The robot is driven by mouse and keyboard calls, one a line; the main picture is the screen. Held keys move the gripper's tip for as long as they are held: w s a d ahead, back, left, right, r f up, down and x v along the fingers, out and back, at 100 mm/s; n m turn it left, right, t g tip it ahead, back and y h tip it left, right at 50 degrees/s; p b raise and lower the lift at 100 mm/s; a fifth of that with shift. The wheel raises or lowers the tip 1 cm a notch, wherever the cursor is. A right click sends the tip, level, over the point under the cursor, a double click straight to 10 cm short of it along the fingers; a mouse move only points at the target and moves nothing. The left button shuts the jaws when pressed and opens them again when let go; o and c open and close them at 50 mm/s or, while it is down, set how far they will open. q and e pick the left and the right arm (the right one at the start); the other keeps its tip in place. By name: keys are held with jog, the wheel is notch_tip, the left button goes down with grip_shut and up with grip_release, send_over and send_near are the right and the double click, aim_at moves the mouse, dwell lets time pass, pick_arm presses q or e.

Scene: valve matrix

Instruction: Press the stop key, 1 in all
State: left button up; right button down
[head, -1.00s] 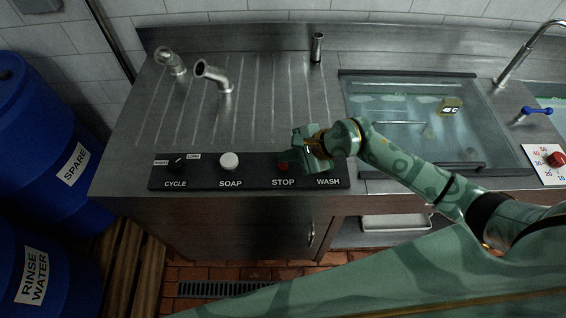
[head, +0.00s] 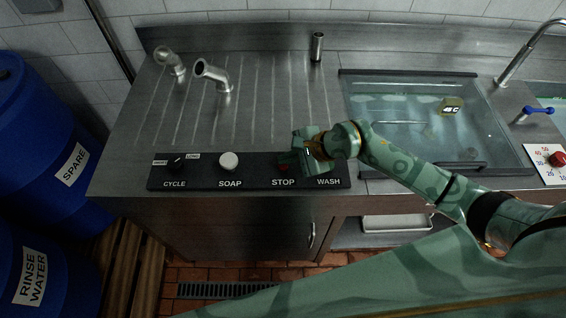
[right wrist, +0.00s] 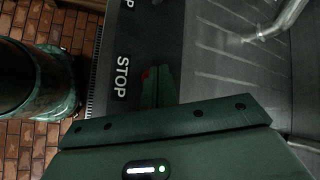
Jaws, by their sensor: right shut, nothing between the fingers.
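The red stop key (head: 283,168) sits on the black control panel (head: 203,176), above the word STOP. Only part of it shows, because my right gripper (head: 285,160) covers the rest. In the right wrist view a small red bit of the key (right wrist: 146,75) shows at the tips of my shut right gripper (right wrist: 150,80). The fingertips are at the key; I cannot tell whether they touch it or how far it is pressed. The right gripper holds nothing. My left gripper is not in view.
The white soap knob (head: 228,161) and the cycle dial (head: 176,162) lie left on the same panel. A water-filled sink (head: 400,120) is behind right. Bent metal pipes (head: 215,75) stand on the drainboard. Blue barrels (head: 35,120) stand at the far left.

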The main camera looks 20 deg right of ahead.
jog(key=shift+f+b, duration=0.3)
jog(key=shift+f, duration=0.15)
dwell(0.3)
jog(key=shift+r, duration=0.1)
jog(key=shift+r+p, duration=0.75)
jog(key=shift+r, duration=0.1)
notch_tip(320, 180, up, 5)
jog(key=p, duration=0.4)
dwell(0.8)
